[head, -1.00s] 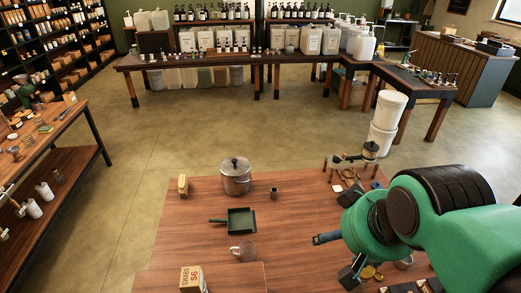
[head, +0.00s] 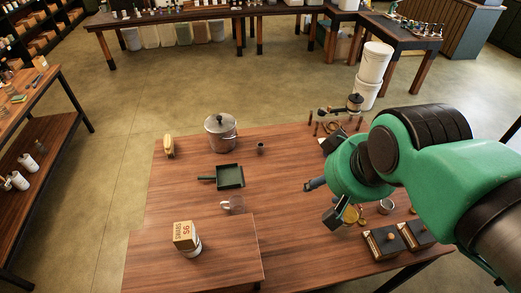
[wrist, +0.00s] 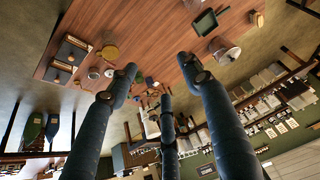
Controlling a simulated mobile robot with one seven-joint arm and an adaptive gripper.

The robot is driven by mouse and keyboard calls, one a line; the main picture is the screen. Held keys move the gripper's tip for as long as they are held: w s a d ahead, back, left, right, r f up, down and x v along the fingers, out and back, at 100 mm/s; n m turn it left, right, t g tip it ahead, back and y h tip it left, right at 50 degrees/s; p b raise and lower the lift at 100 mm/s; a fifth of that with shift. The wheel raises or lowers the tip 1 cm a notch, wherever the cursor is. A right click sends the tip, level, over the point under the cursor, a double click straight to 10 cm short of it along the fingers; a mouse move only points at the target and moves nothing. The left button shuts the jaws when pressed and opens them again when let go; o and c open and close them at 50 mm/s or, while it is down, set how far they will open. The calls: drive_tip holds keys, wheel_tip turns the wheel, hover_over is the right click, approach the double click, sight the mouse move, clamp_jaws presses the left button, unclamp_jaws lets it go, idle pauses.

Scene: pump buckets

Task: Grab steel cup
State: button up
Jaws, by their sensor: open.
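A small grey metal cup (head: 261,148) stands on the wooden table (head: 185,215), right of a lidded metal pot (head: 221,134). Another metal cup (head: 386,206) stands at the right, partly beyond my arm. I cannot tell which is the steel cup. A clear mug (head: 233,204) stands in front of the green dustpan (head: 230,176). My gripper (head: 322,184) is open and empty above the table's right half, between the two metal cups in the picture and touching neither. In the wrist view its fingers (wrist: 160,75) are spread apart.
A swab box (head: 185,236) sits near the table's front, and a brush (head: 169,146) at its left edge. Wooden boxes with knobs (head: 382,243) lie at the right. A small scale (head: 340,108) stands at the back right. The table's middle is mostly clear.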

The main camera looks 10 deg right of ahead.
sight(261, 149)
drive_tip(key=shift+w+r, duration=0.1)
drive_tip(key=w+r+n+g+p, duration=0.1)
drive_tip(key=w+r, duration=0.1)
drive_tip(key=w, duration=0.7)
drive_tip(key=w+r+n+g+p, duration=0.1)
drive_tip(key=w+r, duration=0.2)
drive_tip(key=w, duration=0.6)
drive_tip(key=w+a+f+n+g+p, duration=0.1)
drive_tip(key=w+f, duration=0.2)
drive_tip(key=w, duration=0.6)
drive_tip(key=w+f+n, duration=0.1)
drive_tip(key=w+f, duration=0.1)
drive_tip(key=w, duration=0.7)
drive_tip(key=w+f+n+g+p, duration=0.1)
drive_tip(key=w+f+n+p, duration=0.1)
drive_tip(key=w+f, duration=1.4)
drive_tip(key=w+f+n+g, duration=0.1)
drive_tip(key=w+f, duration=0.3)
drive_tip(key=f, duration=0.5)
drive_tip(key=w+a+f+n+p, duration=0.1)
drive_tip(key=w+f, duration=0.4)
drive_tip(key=f, duration=0.4)
drive_tip(key=shift+w+a+g, duration=0.15)
drive_tip(key=shift+a+g, duration=0.05)
drive_tip(key=shift+g, duration=0.2)
